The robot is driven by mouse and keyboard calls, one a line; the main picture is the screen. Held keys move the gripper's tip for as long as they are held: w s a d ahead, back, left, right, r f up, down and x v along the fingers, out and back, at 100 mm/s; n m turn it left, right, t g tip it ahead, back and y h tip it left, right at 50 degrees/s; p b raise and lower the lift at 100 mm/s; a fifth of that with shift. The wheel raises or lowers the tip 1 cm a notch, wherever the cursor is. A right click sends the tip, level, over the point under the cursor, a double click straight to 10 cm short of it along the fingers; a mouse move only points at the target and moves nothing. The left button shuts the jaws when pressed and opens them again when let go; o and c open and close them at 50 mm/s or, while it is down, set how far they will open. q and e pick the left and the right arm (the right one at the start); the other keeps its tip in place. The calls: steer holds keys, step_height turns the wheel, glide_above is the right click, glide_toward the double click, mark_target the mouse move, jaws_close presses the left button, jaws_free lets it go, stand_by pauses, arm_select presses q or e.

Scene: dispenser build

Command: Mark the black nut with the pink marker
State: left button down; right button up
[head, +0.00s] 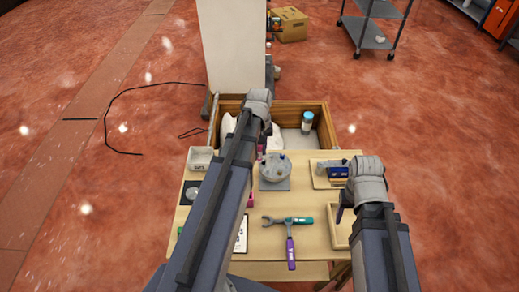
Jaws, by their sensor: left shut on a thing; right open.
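My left gripper (262,138) is over the back middle of the table, left of a round grey fixture (275,168). It is shut on a thin pinkish item that looks like the pink marker (262,150), mostly hidden by the gripper. Another small pink piece (251,198) shows beside my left forearm. A dark square pad with a round part (191,193) lies at the table's left; I cannot tell whether the black nut is there. My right gripper (341,207) is open and empty near the table's right edge.
A white bin (200,158) stands back left, a board with a blue device (335,172) at right. Behind is a wooden crate (325,127) with a bottle (307,122). My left arm hides part of the table.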

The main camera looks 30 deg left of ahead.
arm_select(q)
steer(key=shift+f+b, duration=0.85)
stand_by(0.3)
steer(key=shift+r, duration=0.1)
steer(key=shift+r+p, duration=3)
steer(key=shift+p, duration=0.1)
steer(key=shift+f, duration=0.1)
